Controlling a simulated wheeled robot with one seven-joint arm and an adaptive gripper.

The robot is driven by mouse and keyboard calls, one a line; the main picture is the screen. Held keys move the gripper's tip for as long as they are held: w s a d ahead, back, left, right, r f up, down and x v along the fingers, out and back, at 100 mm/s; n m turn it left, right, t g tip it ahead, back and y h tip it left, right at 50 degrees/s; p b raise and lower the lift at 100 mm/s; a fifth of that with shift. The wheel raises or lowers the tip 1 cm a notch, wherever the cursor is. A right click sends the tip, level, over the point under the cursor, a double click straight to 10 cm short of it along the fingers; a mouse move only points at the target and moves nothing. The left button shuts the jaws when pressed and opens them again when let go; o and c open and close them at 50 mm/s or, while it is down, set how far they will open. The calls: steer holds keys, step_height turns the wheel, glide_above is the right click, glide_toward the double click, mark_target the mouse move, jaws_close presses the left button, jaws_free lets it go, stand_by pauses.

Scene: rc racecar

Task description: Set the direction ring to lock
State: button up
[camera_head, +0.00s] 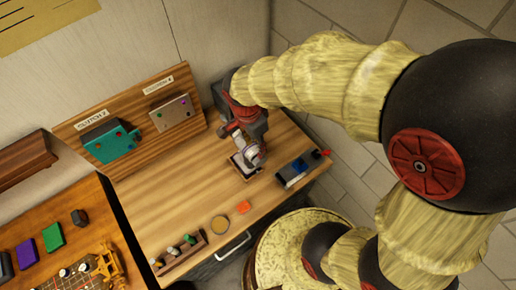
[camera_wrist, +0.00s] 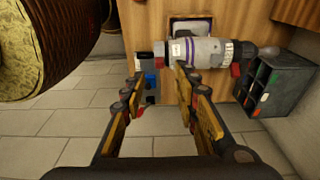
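A pale grey and white cylindrical tool (camera_wrist: 205,52) lies across the upper middle of the wrist view, over a dark plate on the wooden bench. It has a purple band (camera_wrist: 228,53), a ring with a small white mark (camera_wrist: 177,48) near its left end, and red parts. I cannot tell for certain which band is the direction ring, nor read its setting. In the head view the tool (camera_head: 243,146) is small and partly covered by my gripper (camera_head: 240,125). In the wrist view my gripper (camera_wrist: 159,80) is open and empty, its fingertips just below the tool's left end.
A blue and black device with a red end (camera_head: 295,171) stands at the bench's right edge. A dark compartment box (camera_wrist: 278,84) is right of the tool. The bench middle (camera_head: 175,200) is clear.

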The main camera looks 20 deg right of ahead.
steer(key=r, duration=0.5)
steer(key=shift+s+a, duration=0.1)
steer(key=shift+a, duration=0.25)
steer(key=s+d+f+n+t+b, duration=0.1)
steer(key=s+f+n+t+b, duration=0.1)
steer(key=n+b, duration=0.5)
steer(key=s+d+f+n+t+y+b, duration=0.1)
steer(key=s+f+n+b, duration=0.4)
steer(key=b, duration=0.9)
steer(key=s+d+n+t, duration=0.1)
steer(key=s+n+t, duration=0.1)
steer(key=n, duration=0.1)
steer(key=shift+s+d+f+y, duration=0.2)
steer(key=shift+d+f+y, duration=0.1)
steer(key=shift+a, duration=0.1)
stand_by(0.3)
